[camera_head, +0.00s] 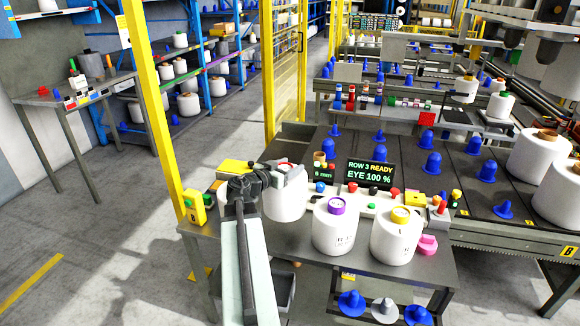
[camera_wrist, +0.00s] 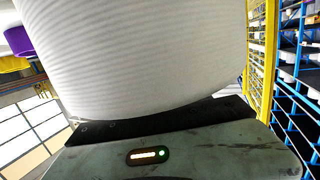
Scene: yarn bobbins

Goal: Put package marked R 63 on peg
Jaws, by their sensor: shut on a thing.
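My gripper (camera_head: 268,174) is shut on a large white yarn package (camera_head: 286,202) at the left end of the near table. Its top has a red ring, and no marking on it is readable. In the wrist view this white package (camera_wrist: 140,60) fills most of the picture, close against the gripper. Two more white packages stand to its right, one with a purple top (camera_head: 333,232) and one with a yellow top (camera_head: 395,238). Their printed marks start with R, but the numbers are too small to read. Several blue pegs (camera_head: 430,162) stand on the dark creel bed behind.
A sign (camera_head: 370,173) reading "ROW 3 READY, EYE 100 %" stands behind the packages, beside buttons and small parts. Large white packages (camera_head: 538,155) stand at the far right. A yellow post (camera_head: 155,105) rises at left. More pegs (camera_head: 351,302) lie on the lower shelf. Floor at left is clear.

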